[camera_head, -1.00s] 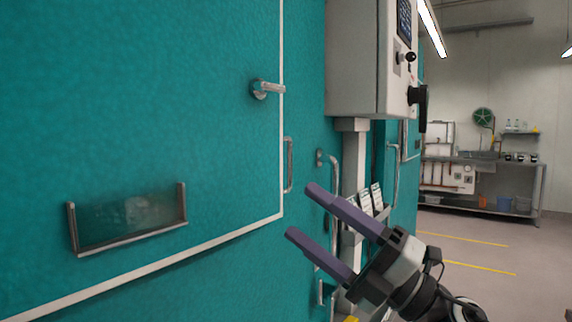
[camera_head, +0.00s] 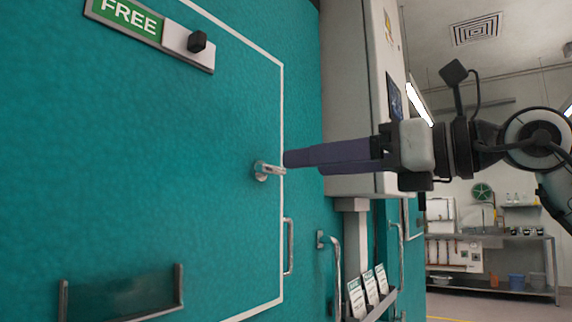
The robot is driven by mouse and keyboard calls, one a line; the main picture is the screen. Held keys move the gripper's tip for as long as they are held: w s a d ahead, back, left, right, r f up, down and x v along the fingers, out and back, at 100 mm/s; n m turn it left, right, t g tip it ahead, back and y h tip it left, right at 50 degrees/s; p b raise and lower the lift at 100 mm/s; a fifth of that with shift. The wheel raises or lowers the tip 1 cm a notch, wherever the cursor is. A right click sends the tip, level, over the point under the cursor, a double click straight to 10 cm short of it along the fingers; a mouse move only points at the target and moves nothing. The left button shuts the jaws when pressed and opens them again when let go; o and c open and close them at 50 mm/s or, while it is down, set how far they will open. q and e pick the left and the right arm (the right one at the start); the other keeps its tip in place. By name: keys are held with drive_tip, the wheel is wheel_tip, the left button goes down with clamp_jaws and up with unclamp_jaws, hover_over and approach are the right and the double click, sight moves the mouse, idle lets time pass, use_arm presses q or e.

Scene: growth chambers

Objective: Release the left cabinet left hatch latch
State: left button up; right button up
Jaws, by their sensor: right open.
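The hatch is a teal panel (camera_head: 150,170) outlined by a white line, filling the left of the head view. Its latch, a small silver lever (camera_head: 268,170), sits near the panel's right edge and points right. My right gripper (camera_head: 288,159) comes in from the right with purple fingers pointing left. It is open, its fingers nearly overlapping in this view. The fingertips appear just right of the lever's tip; whether they touch it I cannot tell. My left gripper is not in view.
A green FREE sign (camera_head: 128,17) with a black knob is at the upper left. A vertical handle (camera_head: 288,246) is below the latch. A grey control box (camera_head: 350,95) stands behind my gripper. A card rack (camera_head: 372,300) is below. Open floor and a bench (camera_head: 490,240) lie at the far right.

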sight(276, 167)
drive_tip(key=p+x, duration=0.1)
drive_tip(key=x, duration=0.5)
drive_tip(key=shift+w+a, duration=0.15)
drive_tip(key=shift+a, duration=0.05)
drive_tip(key=shift+c, duration=0.2)
drive_tip(key=c, duration=1)
